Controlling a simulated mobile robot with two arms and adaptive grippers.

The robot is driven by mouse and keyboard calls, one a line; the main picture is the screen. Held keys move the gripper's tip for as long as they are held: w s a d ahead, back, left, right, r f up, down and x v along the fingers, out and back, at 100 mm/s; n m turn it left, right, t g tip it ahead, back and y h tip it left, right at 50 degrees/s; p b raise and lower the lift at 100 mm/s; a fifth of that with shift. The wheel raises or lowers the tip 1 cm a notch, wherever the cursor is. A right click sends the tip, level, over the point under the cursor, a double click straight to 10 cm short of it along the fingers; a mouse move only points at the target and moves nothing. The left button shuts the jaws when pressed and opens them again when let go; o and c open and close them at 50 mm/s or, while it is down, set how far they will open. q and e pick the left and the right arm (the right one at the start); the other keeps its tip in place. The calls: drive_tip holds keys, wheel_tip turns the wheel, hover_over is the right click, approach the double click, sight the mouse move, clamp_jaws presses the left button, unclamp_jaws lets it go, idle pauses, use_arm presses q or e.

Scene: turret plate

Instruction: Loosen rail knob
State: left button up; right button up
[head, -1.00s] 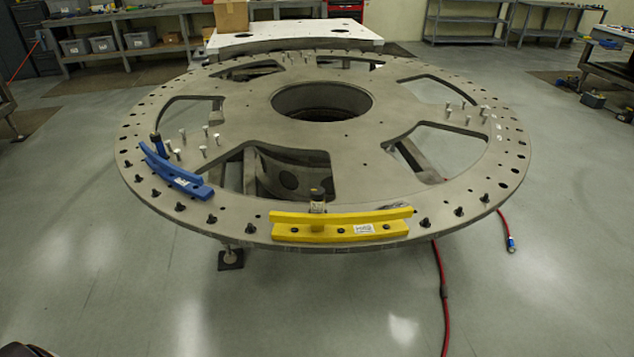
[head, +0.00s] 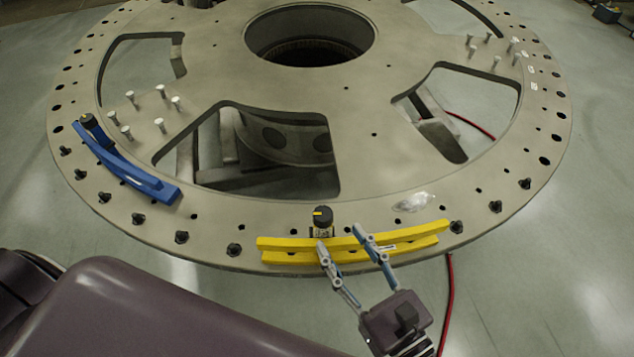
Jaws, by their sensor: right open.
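The yellow rail (head: 285,243) lies along the near edge of the round turret plate. A dark knob (head: 322,215) with a yellow mark stands upright just behind the rail's middle. My right gripper (head: 340,238) comes in from the lower right. It is open, with its two fingertips over the yellow rail, one close to the front of the knob and one to its right. I cannot tell whether a finger touches the rail. The knob is not between the fingers. A blue rail (head: 125,168) with its own dark knob (head: 89,121) sits on the plate's left side. My left gripper is not in view.
The grey turret plate (head: 355,110) has large cutouts, a central hole, and several upright pins and black bolts near its rim. A clear crumpled item (head: 414,202) lies right of the knob. A red hose (head: 449,300) hangs to the floor at right.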

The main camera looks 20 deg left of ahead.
sight(328, 222)
drive_tip(key=shift+a+r, duration=0.25)
drive_tip(key=shift+r, duration=0.15)
drive_tip(key=p+x, duration=0.2)
drive_tip(key=x, duration=0.1)
drive_tip(key=shift+a+r, duration=0.1)
drive_tip(key=shift+r, duration=0.1)
drive_tip(key=x, duration=0.2)
drive_tip(key=shift+w+a+f, duration=0.15)
drive_tip(key=shift+w+a, duration=0.05)
drive_tip(key=shift+w+a+p, duration=0.35)
drive_tip(key=shift+a, duration=0.05)
drive_tip(key=shift+f, duration=0.1)
drive_tip(key=c, duration=1.2)
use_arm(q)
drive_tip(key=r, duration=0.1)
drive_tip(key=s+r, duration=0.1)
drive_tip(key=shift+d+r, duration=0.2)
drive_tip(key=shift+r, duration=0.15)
